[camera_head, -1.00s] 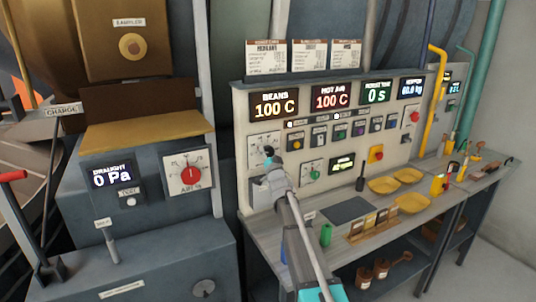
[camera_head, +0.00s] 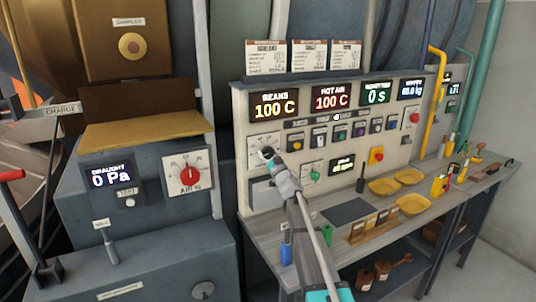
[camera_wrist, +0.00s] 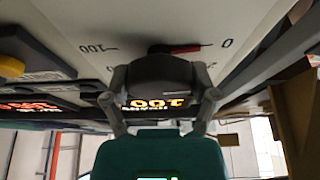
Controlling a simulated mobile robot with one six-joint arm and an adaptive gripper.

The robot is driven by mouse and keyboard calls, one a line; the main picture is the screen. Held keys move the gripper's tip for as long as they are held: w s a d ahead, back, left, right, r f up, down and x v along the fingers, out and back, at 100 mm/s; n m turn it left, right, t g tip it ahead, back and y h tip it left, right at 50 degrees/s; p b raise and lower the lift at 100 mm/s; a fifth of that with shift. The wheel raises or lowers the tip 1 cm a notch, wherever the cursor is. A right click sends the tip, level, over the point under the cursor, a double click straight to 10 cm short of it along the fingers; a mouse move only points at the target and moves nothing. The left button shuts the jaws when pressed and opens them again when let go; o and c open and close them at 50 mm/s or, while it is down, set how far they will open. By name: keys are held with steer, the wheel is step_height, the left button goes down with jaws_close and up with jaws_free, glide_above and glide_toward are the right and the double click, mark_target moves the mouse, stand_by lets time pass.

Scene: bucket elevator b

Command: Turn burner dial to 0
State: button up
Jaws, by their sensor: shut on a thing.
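The burner dial (camera_wrist: 160,66) is a dark knob with a red pointer on a pale panel. In the wrist view, which is upside down, the pointer's red end faces right, toward the printed 0 (camera_wrist: 228,43). The 100 mark (camera_wrist: 98,48) is on the left. My gripper (camera_wrist: 158,78) has its two grey fingers on either side of the knob and is shut on it.
The BEANS display (camera_head: 274,105) above reads 100 C. A green-knobbed dial (camera_head: 315,175) is close to the right of my gripper. The bench (camera_head: 335,235) below holds a blue bottle (camera_head: 286,253), a dark mat (camera_head: 347,211) and yellow trays (camera_head: 413,204). A red AIR dial (camera_head: 189,176) is to the left.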

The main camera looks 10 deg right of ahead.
steer(key=shift+w, duration=0.1)
steer(key=o, duration=1)
steer(key=shift+r, duration=0.15)
